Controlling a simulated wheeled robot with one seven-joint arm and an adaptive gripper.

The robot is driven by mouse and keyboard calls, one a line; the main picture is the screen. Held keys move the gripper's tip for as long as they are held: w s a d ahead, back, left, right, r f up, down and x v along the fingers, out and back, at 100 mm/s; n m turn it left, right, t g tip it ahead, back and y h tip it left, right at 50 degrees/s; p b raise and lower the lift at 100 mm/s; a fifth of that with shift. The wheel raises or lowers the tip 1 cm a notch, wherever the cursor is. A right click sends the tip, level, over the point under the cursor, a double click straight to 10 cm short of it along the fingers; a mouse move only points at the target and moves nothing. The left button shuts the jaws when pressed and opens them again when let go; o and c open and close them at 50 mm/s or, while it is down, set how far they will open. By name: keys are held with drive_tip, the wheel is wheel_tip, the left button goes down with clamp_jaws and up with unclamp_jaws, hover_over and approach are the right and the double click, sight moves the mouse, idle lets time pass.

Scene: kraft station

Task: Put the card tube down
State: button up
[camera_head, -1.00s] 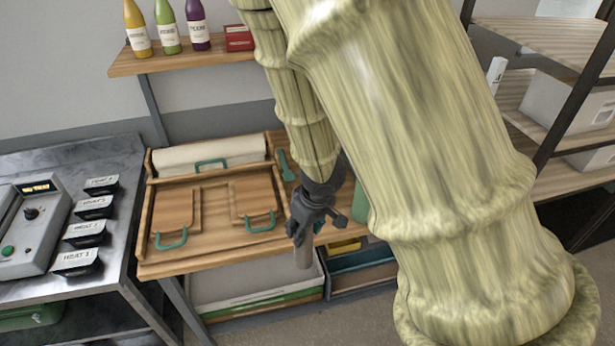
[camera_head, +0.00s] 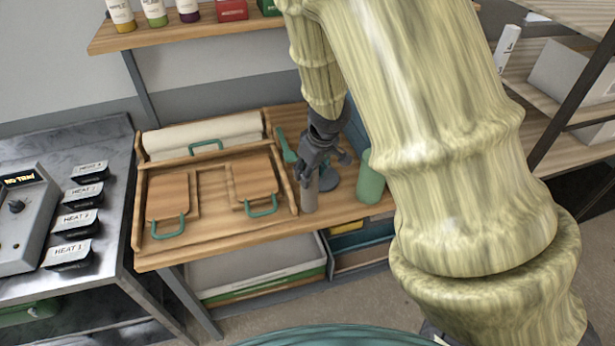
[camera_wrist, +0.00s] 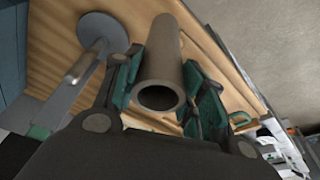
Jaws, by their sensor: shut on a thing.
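The card tube (camera_head: 310,197) is a grey-brown hollow cylinder. In the head view it stands roughly upright below my gripper (camera_head: 313,172), over the right part of the wooden bench top (camera_head: 220,235), just right of the tray's side rail. In the wrist view the tube (camera_wrist: 163,70) lies between the two green-padded fingers of my gripper (camera_wrist: 160,95), its open end facing the camera. My gripper is shut on it. I cannot tell whether the tube's lower end touches the bench.
A green cylinder (camera_head: 370,180) stands right of the tube. A grey round-based stand (camera_head: 328,180) is close behind; it also shows in the wrist view (camera_wrist: 100,32). A wooden tray with two boards (camera_head: 168,195) fills the left of the bench. Bins (camera_head: 255,272) sit below the front edge.

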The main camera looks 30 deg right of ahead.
drive_tip(key=b+x, duration=0.1)
drive_tip(key=b, duration=0.1)
drive_tip(key=b+x, duration=0.2)
drive_tip(key=b, duration=0.1)
drive_tip(key=shift+s+d+f, duration=0.15)
drive_tip(key=shift+d+f, duration=0.05)
drive_tip(key=shift+f, duration=0.15)
drive_tip(key=o, duration=0.8)
drive_tip(key=shift+f, duration=0.1)
drive_tip(key=p+v, duration=0.9)
drive_tip(key=v, duration=0.1)
drive_tip(key=shift+v, duration=1.15)
